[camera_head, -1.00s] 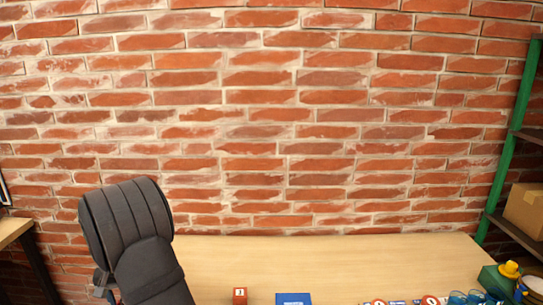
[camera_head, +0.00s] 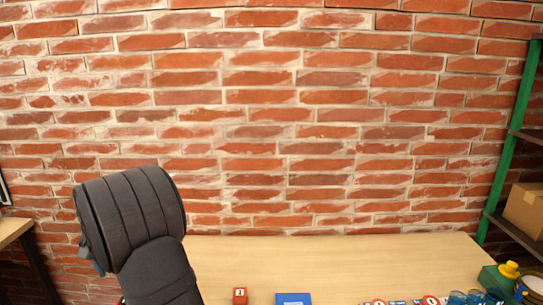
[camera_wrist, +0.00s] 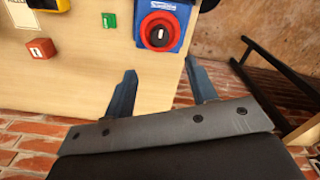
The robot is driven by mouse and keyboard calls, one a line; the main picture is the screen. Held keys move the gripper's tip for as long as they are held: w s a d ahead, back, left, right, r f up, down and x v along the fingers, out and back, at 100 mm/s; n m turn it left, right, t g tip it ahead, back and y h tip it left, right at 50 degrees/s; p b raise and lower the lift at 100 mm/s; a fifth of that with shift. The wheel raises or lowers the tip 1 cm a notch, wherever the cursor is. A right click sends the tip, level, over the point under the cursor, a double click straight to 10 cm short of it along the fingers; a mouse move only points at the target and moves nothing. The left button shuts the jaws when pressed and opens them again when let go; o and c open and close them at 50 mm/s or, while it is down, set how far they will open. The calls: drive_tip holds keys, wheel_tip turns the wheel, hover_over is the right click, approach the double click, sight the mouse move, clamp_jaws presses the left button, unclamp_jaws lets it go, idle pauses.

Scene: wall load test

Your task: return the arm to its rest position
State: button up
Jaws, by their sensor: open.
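My gripper (camera_wrist: 162,95) shows in the wrist view with its two dark blue fingers spread apart and nothing between them. The fingers point toward the wooden table (camera_wrist: 85,75), near its edge. A blue box with a red round knob (camera_wrist: 160,28) lies beyond the fingertips. A small red block (camera_wrist: 42,48) is on the table and also shows in the head view (camera_head: 240,296).
A small green block (camera_wrist: 109,20) lies on the table. Signs and blue glassy items (camera_head: 470,298) crowd the right front. A green-framed shelf (camera_head: 503,170) with a carton (camera_head: 525,208) stands at the right. The back of the table (camera_head: 330,255) is clear.

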wheel_tip(320, 180, up, 6)
drive_tip(key=f, duration=0.1)
wheel_tip(320, 180, down, 17)
drive_tip(key=shift+d+f, duration=0.1)
drive_tip(key=shift+d, duration=0.05)
drive_tip(key=shift+r+n, duration=0.2)
drive_tip(key=shift+n, duration=1.4)
drive_tip(key=n, duration=0.6)
drive_tip(key=shift+r+n, duration=0.15)
drive_tip(key=shift+n, duration=0.25)
wheel_tip(320, 180, up, 6)
drive_tip(key=shift+r, duration=0.1)
